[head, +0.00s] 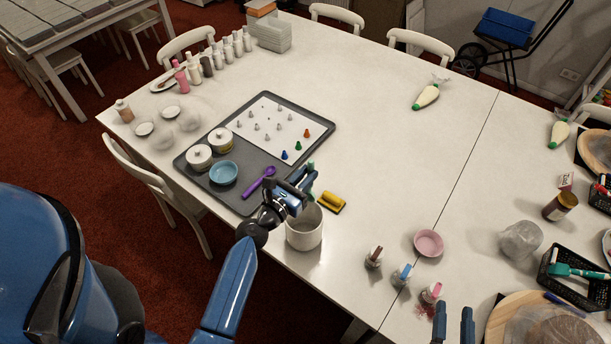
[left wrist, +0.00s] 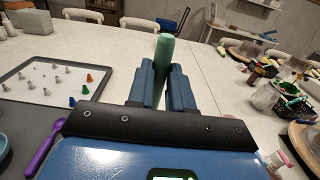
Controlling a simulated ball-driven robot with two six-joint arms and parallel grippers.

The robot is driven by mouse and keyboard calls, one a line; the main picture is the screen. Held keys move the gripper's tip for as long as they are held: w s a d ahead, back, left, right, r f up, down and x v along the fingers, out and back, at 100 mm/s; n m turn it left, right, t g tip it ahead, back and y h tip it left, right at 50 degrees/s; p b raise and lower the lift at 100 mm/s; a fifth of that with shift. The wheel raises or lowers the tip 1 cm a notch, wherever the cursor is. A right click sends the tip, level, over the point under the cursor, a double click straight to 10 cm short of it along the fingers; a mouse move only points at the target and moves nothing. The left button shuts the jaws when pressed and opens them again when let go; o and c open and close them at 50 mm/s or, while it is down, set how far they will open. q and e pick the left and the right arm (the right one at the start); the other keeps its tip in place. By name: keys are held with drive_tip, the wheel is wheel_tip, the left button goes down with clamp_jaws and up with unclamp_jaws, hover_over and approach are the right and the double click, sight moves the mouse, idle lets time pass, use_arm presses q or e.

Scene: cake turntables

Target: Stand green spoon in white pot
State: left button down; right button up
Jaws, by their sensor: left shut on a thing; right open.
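The white pot (head: 304,238) stands upright on the table near the front edge, its mouth facing up. My left gripper (head: 306,184) is above the pot's far rim, shut on the green spoon (head: 311,164). In the left wrist view the green spoon (left wrist: 165,50) rises upright between the closed fingers (left wrist: 163,88). Its lower end is mostly hidden by the gripper, so I cannot tell whether it is inside the pot. My right gripper (head: 453,326) is open and empty at the bottom of the head view.
A grey tray (head: 322,123) with piping tips, a blue bowl (head: 223,173) and a purple spoon (head: 259,183) lies left of the pot. A yellow object (head: 332,202) lies close behind it. Small bottles (head: 374,257) and a pink bowl (head: 428,243) stand right. The table centre is clear.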

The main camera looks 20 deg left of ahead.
use_arm(q)
wheel_tip(320, 180, down, 11)
drive_tip(key=b, duration=0.9)
drive_tip(key=shift+r+b, duration=0.2)
drive_tip(key=shift+b, duration=0.15)
drive_tip(key=c, duration=0.9)
unclamp_jaws()
drive_tip(key=shift+c, duration=0.2)
drive_tip(key=shift+s, duration=0.1)
drive_tip(key=b+v, duration=0.2)
drive_tip(key=v, duration=0.8)
drive_tip(key=shift+s, duration=0.35)
